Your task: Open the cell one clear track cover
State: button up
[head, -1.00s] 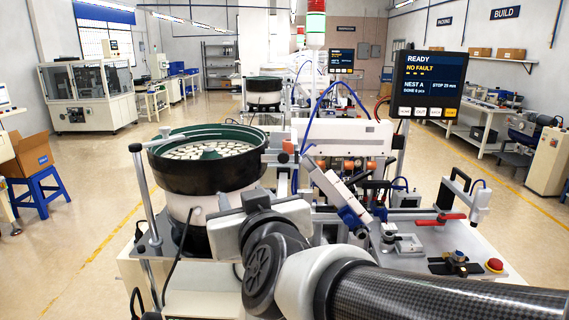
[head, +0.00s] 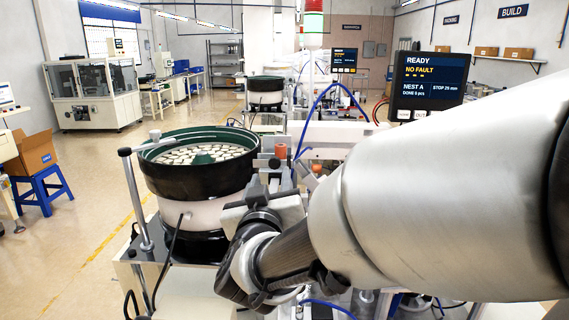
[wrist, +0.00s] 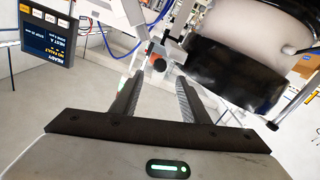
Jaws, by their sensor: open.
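My gripper (wrist: 158,80) is open in the wrist view, with its two dark fingers apart and nothing held between them.
The black-sided bowl feeder (head: 196,178), full of pale parts, stands left of my arm and close on the right in the wrist view (wrist: 225,75). A READY screen (head: 430,80) stands behind the arm. A metal post (head: 137,200) rises beside the bowl.

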aim_at(274, 163)
jog(key=w, duration=0.7)
jog(key=shift+w+d, duration=0.15)
jog(key=shift+w, duration=0.25)
jog(key=shift+c, duration=0.3)
grip_shut()
